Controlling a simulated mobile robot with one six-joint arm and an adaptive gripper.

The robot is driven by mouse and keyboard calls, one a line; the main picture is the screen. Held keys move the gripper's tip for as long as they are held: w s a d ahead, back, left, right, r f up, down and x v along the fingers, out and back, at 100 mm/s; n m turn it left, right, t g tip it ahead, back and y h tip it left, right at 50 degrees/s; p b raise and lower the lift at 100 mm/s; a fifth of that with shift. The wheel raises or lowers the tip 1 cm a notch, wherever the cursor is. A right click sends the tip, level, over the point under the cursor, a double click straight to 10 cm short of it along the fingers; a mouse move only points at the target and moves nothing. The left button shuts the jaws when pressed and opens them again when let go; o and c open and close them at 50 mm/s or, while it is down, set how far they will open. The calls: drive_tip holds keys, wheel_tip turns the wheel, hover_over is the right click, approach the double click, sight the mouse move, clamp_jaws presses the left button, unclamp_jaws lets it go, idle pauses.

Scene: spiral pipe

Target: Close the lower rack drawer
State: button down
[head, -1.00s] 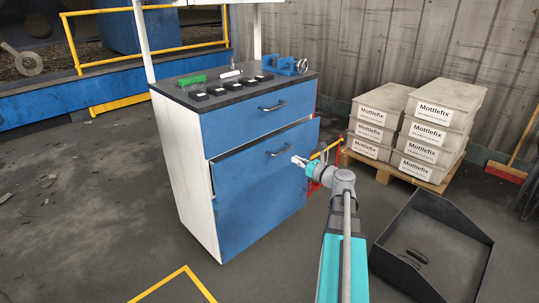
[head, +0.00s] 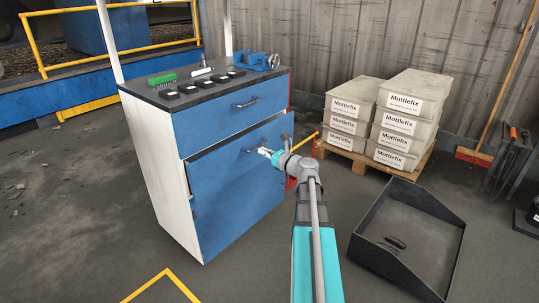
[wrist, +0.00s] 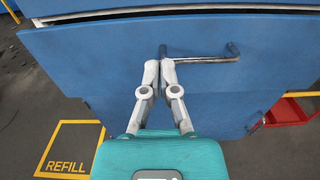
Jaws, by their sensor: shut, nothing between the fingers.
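The blue lower drawer (head: 214,168) is in the cabinet below the upper drawer (head: 222,122). A thin dark gap shows along its top edge in the head view, and in the wrist view its blue front (wrist: 90,72) stands a little out from the cabinet. Its metal handle (wrist: 210,59) runs across the front. My gripper (head: 262,150) is at the drawer front by the handle. In the wrist view my gripper (wrist: 165,58) has its fingertips together at the handle's left end, holding nothing. Whether the tips touch the front is unclear.
The cabinet top (head: 166,104) carries a blue vise (head: 257,61), a green item and several black blocks. Right of the cabinet stand stacked Mottlefix boxes (head: 392,140) on a pallet. A dark open bin (head: 440,215) lies on the floor at the right.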

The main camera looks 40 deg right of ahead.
sight(241, 141)
drive_tip(key=w, duration=0.3)
drive_tip(key=w+a, duration=0.1)
drive_tip(key=w, duration=0.2)
drive_tip(key=w+a, duration=0.1)
drive_tip(key=w, duration=0.2)
drive_tip(key=shift+w, duration=0.2)
drive_tip(key=shift+d, duration=0.1)
